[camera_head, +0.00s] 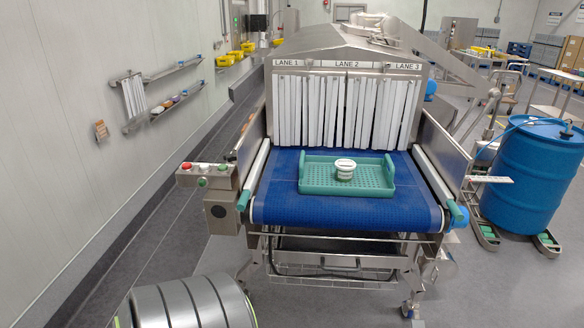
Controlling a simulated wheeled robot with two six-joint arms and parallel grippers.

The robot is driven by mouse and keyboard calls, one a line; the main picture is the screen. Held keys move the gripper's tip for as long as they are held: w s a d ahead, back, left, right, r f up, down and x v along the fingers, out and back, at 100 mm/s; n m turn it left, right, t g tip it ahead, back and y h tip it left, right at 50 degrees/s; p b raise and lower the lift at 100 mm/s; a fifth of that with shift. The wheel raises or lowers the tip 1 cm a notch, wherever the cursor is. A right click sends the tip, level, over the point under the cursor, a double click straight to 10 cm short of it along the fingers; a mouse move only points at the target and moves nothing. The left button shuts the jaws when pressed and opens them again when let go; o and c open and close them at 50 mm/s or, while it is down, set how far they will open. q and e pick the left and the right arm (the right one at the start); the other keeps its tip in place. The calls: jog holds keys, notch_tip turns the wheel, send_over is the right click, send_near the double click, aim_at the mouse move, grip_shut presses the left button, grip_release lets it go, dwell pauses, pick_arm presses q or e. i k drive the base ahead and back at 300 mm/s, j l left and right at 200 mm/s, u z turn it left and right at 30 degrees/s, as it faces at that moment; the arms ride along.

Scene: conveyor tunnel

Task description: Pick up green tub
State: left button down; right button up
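A shallow green tub (323,187) with perforated sides and raised ends sits on the blue conveyor belt (290,212), in front of the tunnel mouth. A small white round item with dark bands (345,169), perhaps a stack, stands inside the tub, near its middle. The tub's floor is partly hidden by its front wall and the white item. Neither of my grippers is in view, and nothing is touching the tub.
White strip curtains (345,110) hang under the LANE 1, LANE 2 and LANE 3 labels behind the tub. Side rails (437,185) flank the belt. A button box (207,176) stands at left, a blue drum (530,180) at right. The belt around the tub is clear.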

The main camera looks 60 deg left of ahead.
aim_at(344, 168)
jog(key=u, duration=1.65)
